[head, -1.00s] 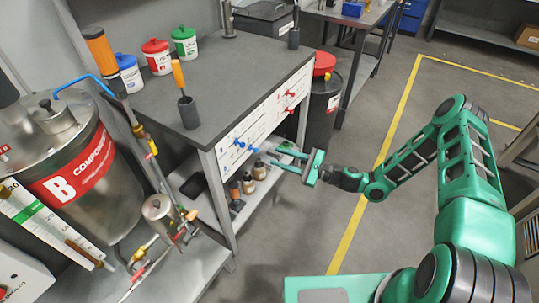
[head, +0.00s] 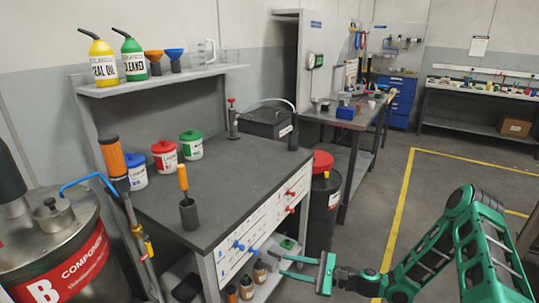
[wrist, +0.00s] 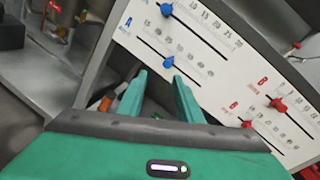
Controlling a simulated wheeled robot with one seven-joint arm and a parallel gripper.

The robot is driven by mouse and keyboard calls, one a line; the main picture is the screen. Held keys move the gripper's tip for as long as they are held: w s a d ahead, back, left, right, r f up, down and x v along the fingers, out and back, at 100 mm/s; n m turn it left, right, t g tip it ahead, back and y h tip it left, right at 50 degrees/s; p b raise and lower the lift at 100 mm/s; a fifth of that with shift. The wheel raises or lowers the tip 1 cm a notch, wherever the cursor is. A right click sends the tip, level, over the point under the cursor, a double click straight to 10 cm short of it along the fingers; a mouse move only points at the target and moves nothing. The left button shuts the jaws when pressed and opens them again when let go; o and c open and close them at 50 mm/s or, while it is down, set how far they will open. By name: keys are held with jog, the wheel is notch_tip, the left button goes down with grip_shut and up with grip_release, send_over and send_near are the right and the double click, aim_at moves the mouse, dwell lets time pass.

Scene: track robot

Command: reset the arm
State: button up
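My gripper (head: 281,264) is at the end of my green arm, in front of the workbench's slider panel (head: 262,225), at lower centre in the head view. Its two green fingers stand apart with nothing between them; they also show in the wrist view (wrist: 158,84). The white panel carries blue knobs (head: 238,246) and red knobs (head: 290,209) on printed scales. In the wrist view, a blue knob (wrist: 169,63) appears just beyond the fingertips, and I see no contact. Red knobs (wrist: 278,103) are to the right. My arm reaches in from the lower right.
The dark workbench (head: 245,170) holds white jars with coloured lids (head: 191,145) and an orange-handled tool in a holder (head: 188,212). A red-lidded drum (head: 324,195) stands at its right end. A metal tank (head: 65,245) is at left. Open floor (head: 400,170) with yellow lines lies right.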

jog(key=s+d+r+n+g+h, duration=0.3)
jog(key=s+d+r+n+h, duration=0.35)
jog(key=d, duration=0.55)
jog(key=s+d+r+n+g+h, duration=0.5)
jog(key=s+d+r, duration=0.3)
jog(key=d, duration=0.4)
jog(key=s+d+r+h, duration=0.1)
jog(key=s+d+r, duration=0.2)
jog(key=s, duration=0.4)
jog(key=s+d+r+t+h, duration=0.1)
jog(key=s+d+r+h, duration=0.1)
jog(key=s+r, duration=0.4)
jog(key=s+d+r+m+h, duration=0.1)
jog(key=s+d+r, duration=0.2)
jog(key=s+r, duration=0.2)
jog(key=s, duration=0.2)
jog(key=shift+s+d+r+t, duration=0.15)
jog(key=shift+s+d+t, duration=0.2)
jog(key=shift+t, duration=0.05)
